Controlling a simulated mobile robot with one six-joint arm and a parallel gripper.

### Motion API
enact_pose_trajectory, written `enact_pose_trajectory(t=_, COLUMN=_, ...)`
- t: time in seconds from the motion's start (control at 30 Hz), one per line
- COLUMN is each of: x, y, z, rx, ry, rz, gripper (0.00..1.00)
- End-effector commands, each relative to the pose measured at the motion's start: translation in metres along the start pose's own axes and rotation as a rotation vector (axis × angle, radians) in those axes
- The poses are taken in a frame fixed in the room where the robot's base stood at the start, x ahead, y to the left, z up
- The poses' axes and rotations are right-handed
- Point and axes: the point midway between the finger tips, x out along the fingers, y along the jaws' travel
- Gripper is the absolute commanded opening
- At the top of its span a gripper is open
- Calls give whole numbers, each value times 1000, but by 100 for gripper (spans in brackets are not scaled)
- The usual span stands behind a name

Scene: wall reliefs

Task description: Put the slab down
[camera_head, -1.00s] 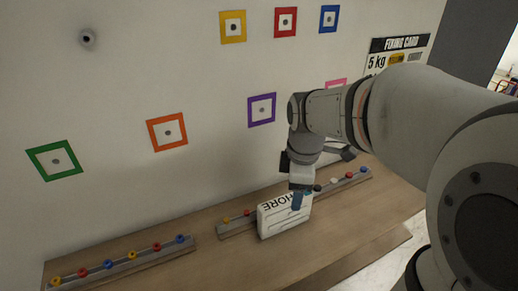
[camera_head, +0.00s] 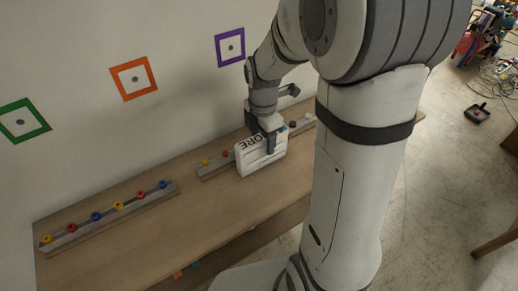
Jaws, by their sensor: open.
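The white slab (camera_head: 254,165) stands on edge on the wooden bench, dark lettering ending in "ORE" on its face. It is close in front of a rail; whether it touches the rail is hidden. My gripper (camera_head: 262,135) is at the slab's top edge, pointing down, with its jaws open. One finger shows in front of the slab's face; the other is behind its top edge. The slab's back is hidden.
The bench (camera_head: 210,215) is clear in front of the slab. A rail with coloured knobs (camera_head: 110,214) lies to the left; the other rail (camera_head: 215,167) runs behind the slab. Green (camera_head: 20,121), orange (camera_head: 132,78) and purple (camera_head: 230,47) square frames are on the wall.

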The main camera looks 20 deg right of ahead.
Motion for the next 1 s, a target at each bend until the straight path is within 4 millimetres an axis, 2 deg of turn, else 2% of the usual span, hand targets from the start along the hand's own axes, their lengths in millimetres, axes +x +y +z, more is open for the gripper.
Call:
enact_pose_trajectory(t=0.1, x=6, y=0, z=0, rx=1, ry=0, rz=0, gripper=62)
enact_pose_trajectory(t=0.3, x=7, y=0, z=0, rx=1, ry=0, rz=1, gripper=62)
enact_pose_trajectory(t=1.0, x=7, y=0, z=0, rx=1, ry=0, rz=1, gripper=5)
